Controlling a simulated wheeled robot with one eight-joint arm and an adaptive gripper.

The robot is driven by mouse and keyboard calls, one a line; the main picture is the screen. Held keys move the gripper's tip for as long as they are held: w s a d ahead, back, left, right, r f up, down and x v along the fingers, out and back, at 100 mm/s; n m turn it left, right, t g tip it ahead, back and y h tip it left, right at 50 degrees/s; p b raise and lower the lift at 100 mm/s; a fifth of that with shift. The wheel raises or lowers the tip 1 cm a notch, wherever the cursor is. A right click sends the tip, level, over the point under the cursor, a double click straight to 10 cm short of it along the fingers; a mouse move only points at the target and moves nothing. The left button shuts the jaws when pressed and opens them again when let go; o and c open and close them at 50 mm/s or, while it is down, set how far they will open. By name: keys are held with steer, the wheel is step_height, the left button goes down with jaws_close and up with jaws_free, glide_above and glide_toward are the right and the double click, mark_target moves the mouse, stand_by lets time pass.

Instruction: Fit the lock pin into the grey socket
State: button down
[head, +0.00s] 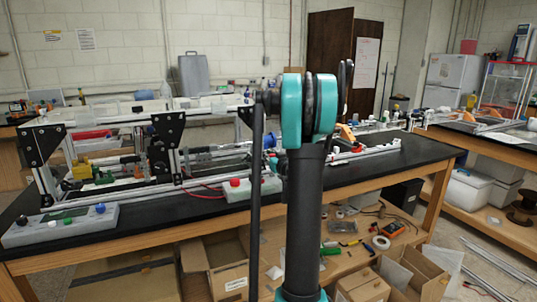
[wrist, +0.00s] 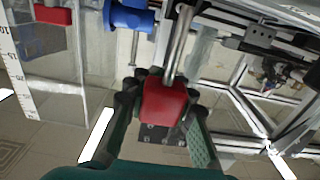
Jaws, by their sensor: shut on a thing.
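In the wrist view my gripper (wrist: 160,88) is closed around a red block-shaped handle (wrist: 163,104), one finger on each side. A bright steel rod (wrist: 178,45) runs from the handle toward the top of the picture; together they look like the lock pin. The rod's far end reaches the top edge, so its tip cannot be seen clearly. I cannot make out the grey socket for certain in either view. In the head view my arm stands in front of the bench and hides my gripper and the pin.
A blue cylindrical part (wrist: 129,17) is left of the rod in the wrist view. Aluminium rails (wrist: 258,40) lie at the right. In the head view, the extrusion frame (head: 105,118) stands on the black bench (head: 150,225). A box with a red button (head: 252,188) is close to my arm.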

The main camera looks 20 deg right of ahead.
steer(key=shift+f, duration=0.85)
steer(key=c, duration=1.2)
jaws_free()
steer(key=s, duration=1.2)
steer(key=shift+d, duration=0.2)
